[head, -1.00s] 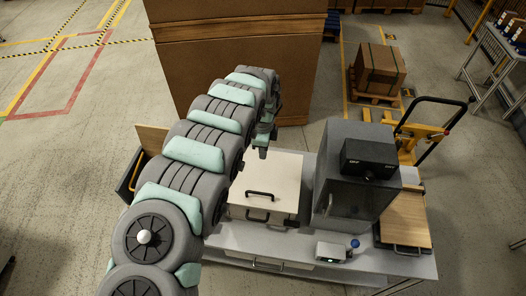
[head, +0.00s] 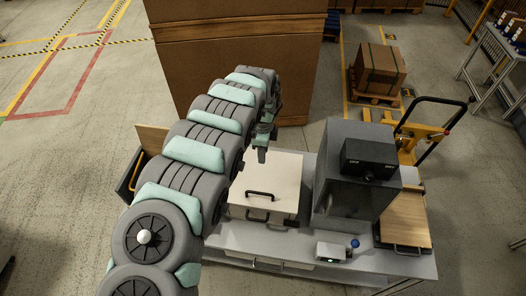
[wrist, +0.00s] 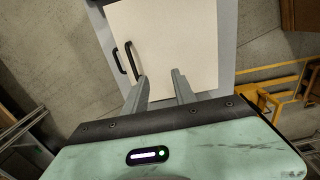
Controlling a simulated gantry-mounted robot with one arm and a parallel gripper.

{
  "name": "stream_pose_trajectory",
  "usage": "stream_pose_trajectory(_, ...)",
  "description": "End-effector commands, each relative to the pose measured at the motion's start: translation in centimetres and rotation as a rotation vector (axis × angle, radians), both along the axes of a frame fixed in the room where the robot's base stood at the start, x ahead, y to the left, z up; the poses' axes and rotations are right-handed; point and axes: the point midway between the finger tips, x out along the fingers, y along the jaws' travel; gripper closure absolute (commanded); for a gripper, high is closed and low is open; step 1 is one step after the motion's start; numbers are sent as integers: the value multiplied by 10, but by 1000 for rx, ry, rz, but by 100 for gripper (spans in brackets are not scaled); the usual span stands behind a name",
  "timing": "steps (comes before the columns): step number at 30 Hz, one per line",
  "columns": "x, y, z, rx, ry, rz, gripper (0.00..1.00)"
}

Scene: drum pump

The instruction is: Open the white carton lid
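The white carton (head: 272,215) stands on the grey bench, its cream lid (head: 283,178) lying flat and shut on top. A black bar handle (head: 260,195) is fixed on the lid near its front edge. In the wrist view the lid (wrist: 185,45) and its black handle (wrist: 132,60) lie beyond the fingers. My gripper (wrist: 163,85) is open and empty, its two grey fingers apart. The left finger's tip appears near one end of the handle; I cannot tell the height gap. In the head view my gripper (head: 262,155) is over the lid's back left area.
A grey cabinet (head: 340,205) with a black box (head: 370,160) on top stands close to the right of the carton. A small white device (head: 332,251) sits at the bench front. A large brown box (head: 240,60) stands behind.

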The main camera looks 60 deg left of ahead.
Motion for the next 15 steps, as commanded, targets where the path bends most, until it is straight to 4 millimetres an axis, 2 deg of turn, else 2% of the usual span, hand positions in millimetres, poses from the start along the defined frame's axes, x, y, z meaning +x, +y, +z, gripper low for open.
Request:
stream_pose_trajectory(8,0,0,5,1,1,0,68)
stream_pose_trajectory(11,0,0,14,0,1,0,68)
stream_pose_trajectory(15,0,1,39,4,0,0,68)
